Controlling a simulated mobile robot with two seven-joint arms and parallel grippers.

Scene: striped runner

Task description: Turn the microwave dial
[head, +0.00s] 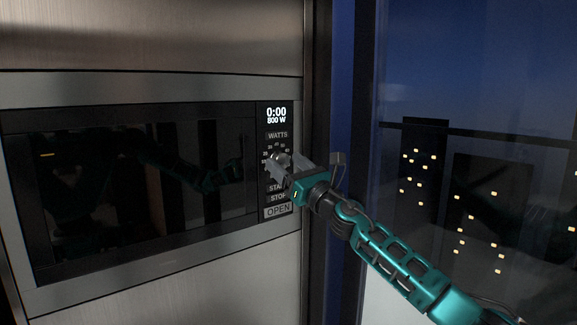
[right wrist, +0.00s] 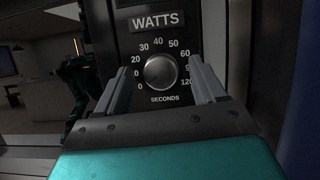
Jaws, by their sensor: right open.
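The microwave (head: 150,180) is built into a steel wall unit, with a dark glass door and a control strip at its right. Its display reads 0:00 and 800 W. The round silver dial (right wrist: 160,72) shows in the right wrist view, ringed by numbers from 0 to 120, with WATTS above and SECONDS below. My right gripper (right wrist: 163,85) is open, with one finger on each side of the dial. I cannot tell whether the fingers touch it. In the head view the right gripper (head: 281,166) covers most of the dial. My left gripper is not in view.
The START, STOP and OPEN (head: 278,211) buttons sit below the dial, partly behind my gripper. A dark blue frame (head: 350,80) and a window (head: 470,60) with a night skyline stand to the right. The door glass reflects my arm.

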